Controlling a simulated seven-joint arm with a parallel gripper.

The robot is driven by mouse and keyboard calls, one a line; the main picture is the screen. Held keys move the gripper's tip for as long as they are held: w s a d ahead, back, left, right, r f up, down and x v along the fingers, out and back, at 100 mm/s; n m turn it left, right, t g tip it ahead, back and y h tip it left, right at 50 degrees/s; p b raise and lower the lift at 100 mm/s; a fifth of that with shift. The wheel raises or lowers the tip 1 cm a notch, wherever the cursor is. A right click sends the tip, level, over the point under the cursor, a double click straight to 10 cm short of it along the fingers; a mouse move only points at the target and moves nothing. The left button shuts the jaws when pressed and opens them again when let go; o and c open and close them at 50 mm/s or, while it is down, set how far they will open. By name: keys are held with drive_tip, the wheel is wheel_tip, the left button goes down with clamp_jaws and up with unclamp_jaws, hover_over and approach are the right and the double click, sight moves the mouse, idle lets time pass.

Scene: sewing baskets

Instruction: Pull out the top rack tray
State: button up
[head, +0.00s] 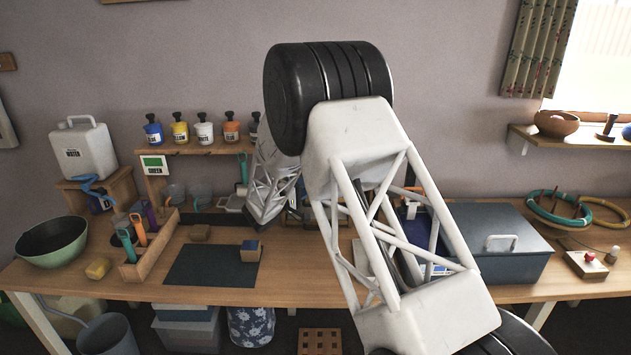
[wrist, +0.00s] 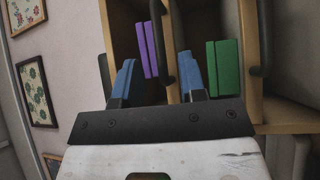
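In the wrist view a pale wooden rack (wrist: 253,50) with dark, open-looking compartments fills the middle and right. Two dark upright bars, like handles, stand on it: one bar (wrist: 160,45) near the middle and another bar (wrist: 264,40) at the right. I cannot tell which part is the top rack tray. My gripper (wrist: 158,80) is in front of the rack, its two blue fingers apart, with nothing seen held between them. I cannot tell whether a finger touches the rack. In the head view my arm hides the gripper and whatever is in front of it.
A purple panel (wrist: 148,50) and a green panel (wrist: 222,68) show inside the rack. In the head view, a workbench (head: 85,282) holds a green bowl (head: 52,245), a tool holder (head: 150,250), a dark mat (head: 205,268) and a grey lidded box (head: 510,262).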

drive_tip(key=shift+x, duration=2.65)
clamp_jaws()
